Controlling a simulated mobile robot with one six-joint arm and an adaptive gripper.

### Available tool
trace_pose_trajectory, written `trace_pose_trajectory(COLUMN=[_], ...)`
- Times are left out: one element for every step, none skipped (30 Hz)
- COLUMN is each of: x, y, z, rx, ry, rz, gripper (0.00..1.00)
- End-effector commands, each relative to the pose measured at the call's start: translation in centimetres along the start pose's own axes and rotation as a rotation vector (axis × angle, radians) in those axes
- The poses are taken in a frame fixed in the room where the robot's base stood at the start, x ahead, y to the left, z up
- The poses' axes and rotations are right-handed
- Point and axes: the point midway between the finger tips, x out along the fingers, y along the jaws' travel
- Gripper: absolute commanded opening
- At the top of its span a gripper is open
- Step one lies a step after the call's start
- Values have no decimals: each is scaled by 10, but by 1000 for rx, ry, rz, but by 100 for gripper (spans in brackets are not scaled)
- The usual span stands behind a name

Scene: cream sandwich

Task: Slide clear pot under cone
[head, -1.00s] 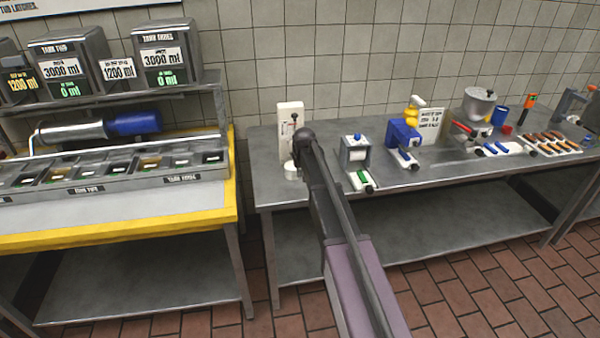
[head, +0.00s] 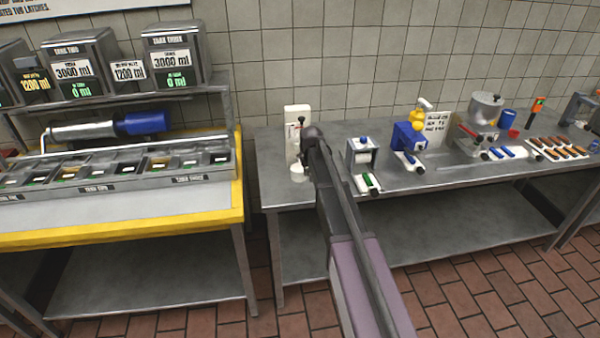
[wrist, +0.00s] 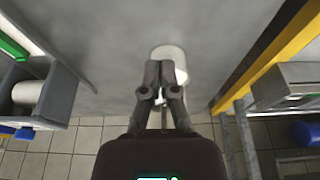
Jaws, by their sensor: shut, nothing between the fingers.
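The clear pot (head: 298,173) looks like a small pale cylinder on the steel table, at the foot of a white upright stand (head: 292,112). It also shows in the wrist view as a pale round shape (wrist: 170,53), partly covered by my fingers. My gripper (wrist: 161,67) is shut and empty, its fingertips over or right beside the pot; I cannot tell whether they touch it. In the head view my dark wrist (head: 312,140) hides the fingers and part of the stand. I cannot make out the cone clearly.
A grey device with a green-handled piece (head: 367,183) stands to the right, with blue devices (head: 408,140) beyond it. A yellow-edged counter (head: 238,200) is close on the left, across a narrow gap.

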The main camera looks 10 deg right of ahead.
Motion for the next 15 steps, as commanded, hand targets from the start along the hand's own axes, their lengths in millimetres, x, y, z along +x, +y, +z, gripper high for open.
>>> trace_pose_trajectory(x=[-2,-4,-6,-8,-10,-14,-17,-20,-25,-29,-32,-38,-42,-46,-51], y=[-1,-1,-2,-3,-3,-4,-5,-6,-8,-9,-10,-11,-12,-13,-14], z=[9,14,24,32,40,54,66,78,96,110,125,145,160,176,196], rx=[0,0,0,0,-1,-1,-1,-1,-1,-1,-1,-1,-2,-2,-2], ry=[-5,-10,-16,-22,-29,-41,-50,-59,-75,-86,-98,-116,-128,-143,-159], rz=[0,0,0,0,-1,-1,-1,-1,-1,-1,-1,-1,-1,-1,-1], gripper=[0,0,0,0,0,0,0,0,0,0,0,0,0,0,0])
